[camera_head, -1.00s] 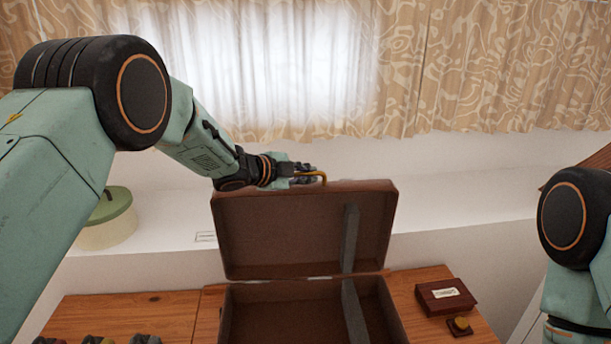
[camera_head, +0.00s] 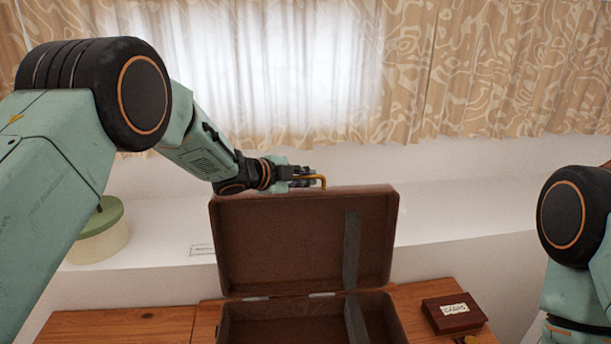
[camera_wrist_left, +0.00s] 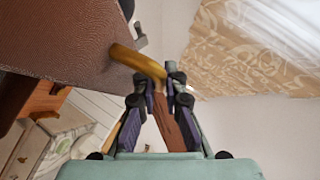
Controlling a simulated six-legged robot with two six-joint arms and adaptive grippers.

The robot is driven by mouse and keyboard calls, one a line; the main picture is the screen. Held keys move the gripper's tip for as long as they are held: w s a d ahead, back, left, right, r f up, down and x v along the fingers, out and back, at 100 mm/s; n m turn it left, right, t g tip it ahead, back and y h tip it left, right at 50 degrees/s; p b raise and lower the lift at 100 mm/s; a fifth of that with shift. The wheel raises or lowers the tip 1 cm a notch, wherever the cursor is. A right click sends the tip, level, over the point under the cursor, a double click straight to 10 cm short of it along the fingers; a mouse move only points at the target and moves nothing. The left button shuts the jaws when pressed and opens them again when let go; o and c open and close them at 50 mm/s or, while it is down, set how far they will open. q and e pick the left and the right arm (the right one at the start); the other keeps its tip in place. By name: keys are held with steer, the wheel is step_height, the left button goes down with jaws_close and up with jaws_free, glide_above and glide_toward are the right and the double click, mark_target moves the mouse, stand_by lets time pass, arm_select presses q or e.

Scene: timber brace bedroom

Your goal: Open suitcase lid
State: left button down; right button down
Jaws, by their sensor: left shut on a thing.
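The brown suitcase lid (camera_head: 290,245) stands roughly upright, with its inner side and a grey strap (camera_head: 351,250) facing me. The suitcase base (camera_head: 265,325) below it is open and partly cut off by the frame. My left gripper (camera_head: 308,181) is at the lid's top edge, shut on the yellow curved handle (camera_head: 322,178). In the left wrist view the fingers (camera_wrist_left: 160,90) close around the handle's end (camera_wrist_left: 135,60), and a brown piece runs between them. The lid's textured brown surface (camera_wrist_left: 70,35) fills the upper left there. My right gripper is out of view.
A wooden table (camera_head: 120,326) carries the suitcase. A small labelled brown box (camera_head: 453,318) lies right of it. A green-lidded round container (camera_head: 98,240) stands on the white ledge (camera_head: 165,235). Curtains (camera_head: 480,70) hang behind.

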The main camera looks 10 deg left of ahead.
arm_select(q)
steer(key=shift+w+a, duration=0.1)
steer(key=shift+w, duration=0.2)
steer(key=c, duration=1.7)
jaws_free()
steer(key=shift+s, duration=0.15)
steer(key=shift+s+r, duration=0.1)
steer(key=shift+a, duration=0.15)
steer(key=v, duration=1.2)
